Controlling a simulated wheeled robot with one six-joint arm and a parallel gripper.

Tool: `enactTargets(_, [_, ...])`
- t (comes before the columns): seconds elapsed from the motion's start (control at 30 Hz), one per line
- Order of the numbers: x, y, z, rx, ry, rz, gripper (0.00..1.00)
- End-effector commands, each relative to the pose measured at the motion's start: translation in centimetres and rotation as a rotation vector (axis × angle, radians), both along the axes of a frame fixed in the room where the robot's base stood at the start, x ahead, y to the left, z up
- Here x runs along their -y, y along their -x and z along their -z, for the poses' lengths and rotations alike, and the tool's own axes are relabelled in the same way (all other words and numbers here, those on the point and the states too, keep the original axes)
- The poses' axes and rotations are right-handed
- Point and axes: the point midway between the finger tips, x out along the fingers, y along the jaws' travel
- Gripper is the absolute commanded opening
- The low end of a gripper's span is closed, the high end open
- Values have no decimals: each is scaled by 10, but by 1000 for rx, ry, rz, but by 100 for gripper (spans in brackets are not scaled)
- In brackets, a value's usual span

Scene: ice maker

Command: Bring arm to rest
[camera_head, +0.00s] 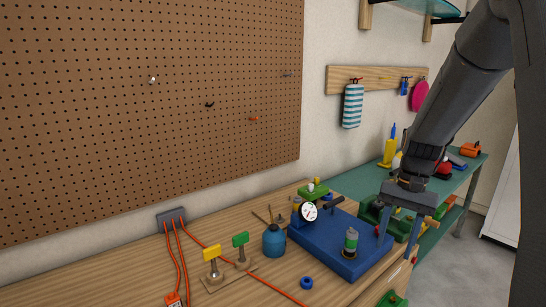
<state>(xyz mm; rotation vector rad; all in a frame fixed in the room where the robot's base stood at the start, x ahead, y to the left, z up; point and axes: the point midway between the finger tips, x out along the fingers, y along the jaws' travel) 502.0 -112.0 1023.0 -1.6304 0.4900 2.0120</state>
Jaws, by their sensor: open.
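My arm (443,105) comes in from the upper right and reaches down over the workbench. My gripper (399,231) points downward with its fingers spread, near the right edge of a blue plate (330,256). Nothing shows held between the fingers; green parts show behind them. A small green and grey cylinder (351,243) stands upright on the plate, to the left of the gripper and apart from it. How high the fingers are above the bench is hard to tell.
A dial gauge (308,211) sits on the plate's back left. A blue pot (274,241), a blue ring (306,283) and yellow and green-topped pieces (212,254) lie left. A green table (345,184) stands behind. A pegboard (150,110) covers the wall.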

Motion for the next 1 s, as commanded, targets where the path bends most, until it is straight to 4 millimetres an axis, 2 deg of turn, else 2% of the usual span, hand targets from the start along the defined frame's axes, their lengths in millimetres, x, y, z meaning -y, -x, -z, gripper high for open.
enactTargets(0.03, [-13, 9, 1, 22, 12, -45, 45])
enactTargets(0.17, [-44, 37, 6, 95, 50, -186, 45])
enactTargets(0.3, [-81, 79, 15, 199, 96, -383, 45])
enactTargets(0.5, [-108, 123, 25, 300, 131, -571, 45])
enactTargets(0.63, [-113, 132, 28, 324, 139, -612, 45])
enactTargets(1.0, [-113, 132, 28, 324, 139, -612, 45])
